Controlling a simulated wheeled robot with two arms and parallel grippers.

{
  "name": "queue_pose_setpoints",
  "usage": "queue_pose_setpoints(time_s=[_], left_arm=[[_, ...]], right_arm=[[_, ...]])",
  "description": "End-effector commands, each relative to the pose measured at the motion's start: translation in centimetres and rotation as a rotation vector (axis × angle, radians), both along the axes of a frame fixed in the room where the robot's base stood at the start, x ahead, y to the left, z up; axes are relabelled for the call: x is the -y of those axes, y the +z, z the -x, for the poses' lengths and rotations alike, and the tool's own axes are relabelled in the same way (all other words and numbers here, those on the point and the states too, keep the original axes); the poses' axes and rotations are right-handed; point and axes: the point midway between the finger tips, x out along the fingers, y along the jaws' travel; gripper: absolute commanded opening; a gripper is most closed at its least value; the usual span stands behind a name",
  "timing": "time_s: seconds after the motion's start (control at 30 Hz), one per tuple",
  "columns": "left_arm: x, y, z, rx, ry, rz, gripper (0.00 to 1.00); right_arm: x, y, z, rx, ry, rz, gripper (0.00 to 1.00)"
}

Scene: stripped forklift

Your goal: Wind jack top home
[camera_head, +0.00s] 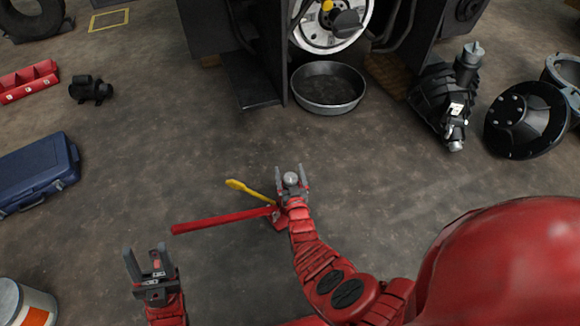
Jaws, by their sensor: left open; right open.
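The jack stands on the floor in the middle of the head view, with a small round grey jack top (291,179). A long red bar (222,219) reaches left from the jack, and a yellow-tipped lever (248,190) points up and left. My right gripper (291,172) is open, its two fingers on either side of the jack top; I cannot tell whether they touch it. The jack's body is largely hidden by my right gripper and arm. My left gripper (146,254) is open and empty at lower left, apart from the jack.
A metal pan (328,87) lies on the floor before the dark forklift frame (252,80). A blue case (37,172) and a bucket (26,303) are at left. Black machine parts (440,95) and a round cover (525,120) lie at right. Floor around the jack is mostly clear.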

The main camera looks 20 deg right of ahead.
Motion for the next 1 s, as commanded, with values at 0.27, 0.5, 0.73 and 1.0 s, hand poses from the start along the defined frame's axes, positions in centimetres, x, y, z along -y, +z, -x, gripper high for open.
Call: queue_pose_setpoints(time_s=[0.27, 0.5, 0.73, 1.0], left_arm=[[0.11, -0.17, -0.03, -0.001, -0.002, -0.006, 0.5], [0.09, -0.17, -0.03, 0.0, -0.002, -0.005, 0.5], [0.08, -0.18, -0.03, 0.0, -0.002, -0.005, 0.5], [0.09, -0.2, -0.03, 0.0, -0.002, -0.005, 0.5]], right_arm=[[-0.1, -0.03, -0.31, -0.001, -0.001, 0.0, 0.89], [-0.1, -0.02, -0.3, -0.001, -0.001, 0.0, 0.67], [-0.11, -0.01, -0.3, -0.001, 0.0, 0.0, 0.26], [-0.14, -0.01, -0.32, 0.0, -0.002, 0.0, 0.03]])
